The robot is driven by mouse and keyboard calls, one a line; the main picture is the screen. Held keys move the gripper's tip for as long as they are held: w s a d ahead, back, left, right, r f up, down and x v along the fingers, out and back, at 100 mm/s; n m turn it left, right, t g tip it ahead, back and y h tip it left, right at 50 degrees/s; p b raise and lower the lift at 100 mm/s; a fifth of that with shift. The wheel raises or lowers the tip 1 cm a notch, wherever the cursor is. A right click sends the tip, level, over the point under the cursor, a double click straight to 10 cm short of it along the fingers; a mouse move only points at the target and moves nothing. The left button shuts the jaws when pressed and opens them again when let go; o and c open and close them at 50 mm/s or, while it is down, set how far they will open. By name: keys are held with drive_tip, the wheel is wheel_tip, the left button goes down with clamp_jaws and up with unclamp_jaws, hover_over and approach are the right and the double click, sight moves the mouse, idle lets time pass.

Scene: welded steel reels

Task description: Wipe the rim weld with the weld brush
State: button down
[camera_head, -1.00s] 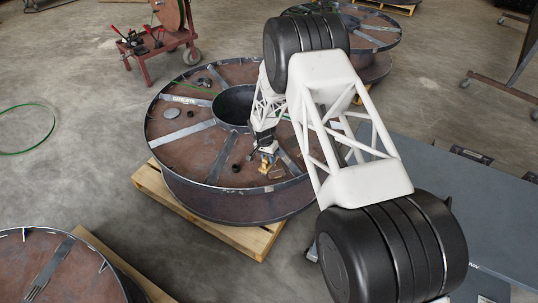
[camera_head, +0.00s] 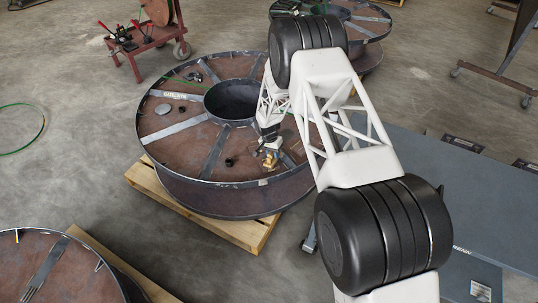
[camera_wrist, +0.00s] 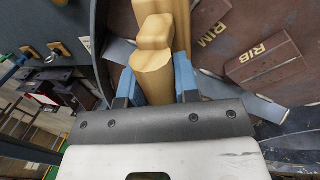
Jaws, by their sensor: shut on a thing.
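My gripper (camera_wrist: 157,80) has blue fingers shut on a tan wooden piece, which I take to be the weld brush (camera_wrist: 155,75); its working end is out of view. In the head view my gripper (camera_head: 270,151) is over the near right part of the large steel reel (camera_head: 190,145), inside its rim (camera_head: 205,182). Tan and yellow pieces show just below it. In the wrist view the rim (camera_wrist: 98,30) curves along the left, apart from the held piece. I cannot make out the rim weld.
The reel lies on a wooden pallet (camera_head: 140,182), with a round hub opening (camera_head: 232,100) and radial ribs. A small dark ring (camera_head: 229,162) lies on its face. Another reel (camera_head: 50,270) is at the near left. A grey table (camera_head: 450,190) is at right.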

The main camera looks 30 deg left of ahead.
drive_tip(key=shift+w+d, duration=0.25)
drive_tip(key=shift+w, duration=0.05)
drive_tip(key=shift+w+d+f, duration=0.15)
drive_tip(key=shift+w+d, duration=0.3)
drive_tip(key=shift+w, duration=0.05)
drive_tip(key=shift+s+a, duration=0.1)
drive_tip(key=shift+s, duration=0.05)
drive_tip(key=shift+s+a, duration=0.45)
drive_tip(key=shift+s, duration=0.05)
drive_tip(key=shift+s+a, duration=1.05)
drive_tip(key=shift+s, duration=0.1)
drive_tip(key=shift+s+a+f, duration=0.1)
drive_tip(key=shift+s+a, duration=0.1)
drive_tip(key=shift+s, duration=0.1)
drive_tip(key=shift+s+a+r, duration=0.2)
drive_tip(key=shift+s+a, duration=0.35)
wheel_tip(320, 180, up, 8)
drive_tip(key=shift+s+a, duration=0.15)
drive_tip(key=shift+s, duration=0.1)
drive_tip(key=shift+r, duration=0.1)
